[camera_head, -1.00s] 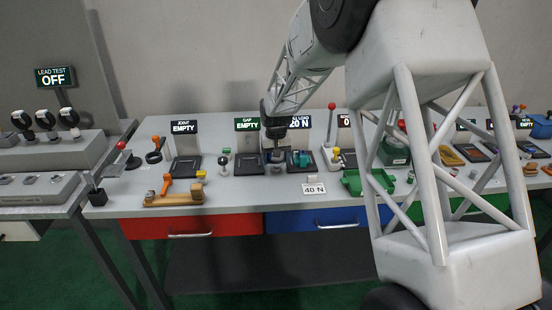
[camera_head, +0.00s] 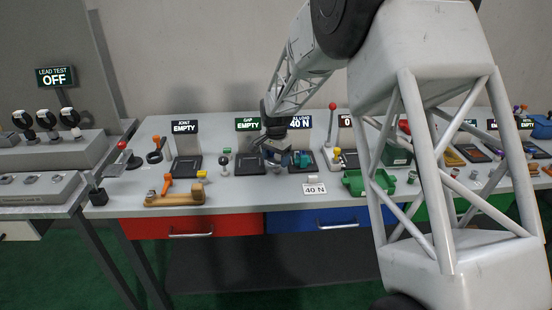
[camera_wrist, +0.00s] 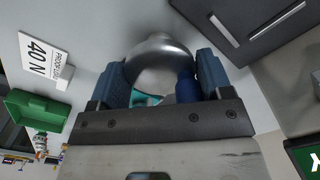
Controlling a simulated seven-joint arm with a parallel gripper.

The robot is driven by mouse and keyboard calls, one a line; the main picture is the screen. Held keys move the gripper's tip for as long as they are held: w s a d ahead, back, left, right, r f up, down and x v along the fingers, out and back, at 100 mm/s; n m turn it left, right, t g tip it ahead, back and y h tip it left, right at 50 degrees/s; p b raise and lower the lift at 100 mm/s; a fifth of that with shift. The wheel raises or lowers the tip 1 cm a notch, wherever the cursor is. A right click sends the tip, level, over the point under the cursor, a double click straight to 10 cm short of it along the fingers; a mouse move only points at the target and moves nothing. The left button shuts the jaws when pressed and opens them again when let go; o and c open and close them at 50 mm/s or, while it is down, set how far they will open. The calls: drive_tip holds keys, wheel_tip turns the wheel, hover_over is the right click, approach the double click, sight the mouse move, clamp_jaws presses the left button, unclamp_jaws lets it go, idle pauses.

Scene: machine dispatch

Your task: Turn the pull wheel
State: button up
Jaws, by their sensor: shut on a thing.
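My gripper (camera_head: 275,152) is at the back of the bench, beside the teal fixture (camera_head: 301,159) on its dark base. In the wrist view my gripper (camera_wrist: 163,78) has its two blue fingers on either side of a rounded silver part, which I take to be the pull wheel (camera_wrist: 160,62), and is shut on it. Some teal shows behind the wheel. In the head view the wheel is hidden by my gripper. The load display (camera_head: 300,122) above the fixture reads 40 N. A white card (camera_head: 315,189) in front also reads 40 N.
A green tray (camera_head: 354,184) lies to the right of the card. The display marked GAP EMPTY (camera_head: 248,124) and its dark plate (camera_head: 249,164) stand just left of my gripper.

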sight(276, 159)
drive_tip(key=shift+r+m, duration=0.1)
drive_tip(key=shift+m, duration=0.3)
drive_tip(key=o, duration=0.9)
drive_tip(key=shift+r, duration=3.85)
